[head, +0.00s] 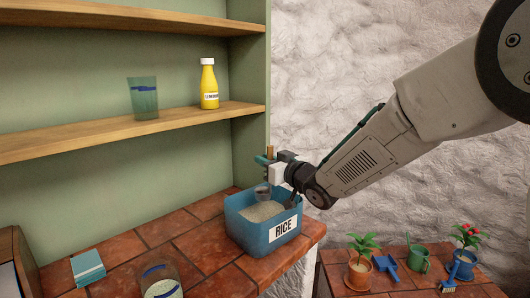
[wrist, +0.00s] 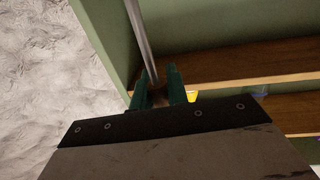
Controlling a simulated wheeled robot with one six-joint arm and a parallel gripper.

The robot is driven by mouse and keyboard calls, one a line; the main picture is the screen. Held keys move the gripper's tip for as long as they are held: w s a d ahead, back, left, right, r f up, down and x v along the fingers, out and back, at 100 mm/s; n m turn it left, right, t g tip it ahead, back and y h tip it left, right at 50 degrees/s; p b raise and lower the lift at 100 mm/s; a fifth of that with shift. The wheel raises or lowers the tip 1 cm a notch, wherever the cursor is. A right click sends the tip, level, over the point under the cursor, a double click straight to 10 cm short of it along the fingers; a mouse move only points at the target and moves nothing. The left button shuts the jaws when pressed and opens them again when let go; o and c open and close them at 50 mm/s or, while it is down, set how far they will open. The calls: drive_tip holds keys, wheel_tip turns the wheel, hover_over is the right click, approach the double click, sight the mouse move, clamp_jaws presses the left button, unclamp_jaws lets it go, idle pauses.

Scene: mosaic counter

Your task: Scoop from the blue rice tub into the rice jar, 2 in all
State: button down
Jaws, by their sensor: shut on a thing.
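The blue rice tub (head: 252,236), labelled RICE, stands near the counter's right end with pale rice (head: 264,211) inside. My gripper (head: 266,161) is above the tub's back part, shut on the scoop. The scoop's small grey cup (head: 262,190) hangs inside the tub's rim at the back; I cannot tell whether it touches the rice or holds any. In the wrist view a grey rod (wrist: 141,38), seemingly the scoop's, runs up from between the green fingers (wrist: 158,92). The rice jar (head: 160,271), clear with blue marks, stands at the front, partly cut off, with rice in it.
A glass (head: 143,98) and a yellow lemonade bottle (head: 209,86) stand on the shelf (head: 60,141) above. A lower table at right holds potted plants (head: 360,272) and a green watering can (head: 419,258).

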sight(272, 153)
drive_tip(key=shift+a+f, duration=0.1)
drive_tip(key=shift+f, duration=4.95)
drive_tip(key=shift+s+f, duration=0.1)
drive_tip(key=shift+f, duration=0.3)
drive_tip(key=shift+r, duration=6.95)
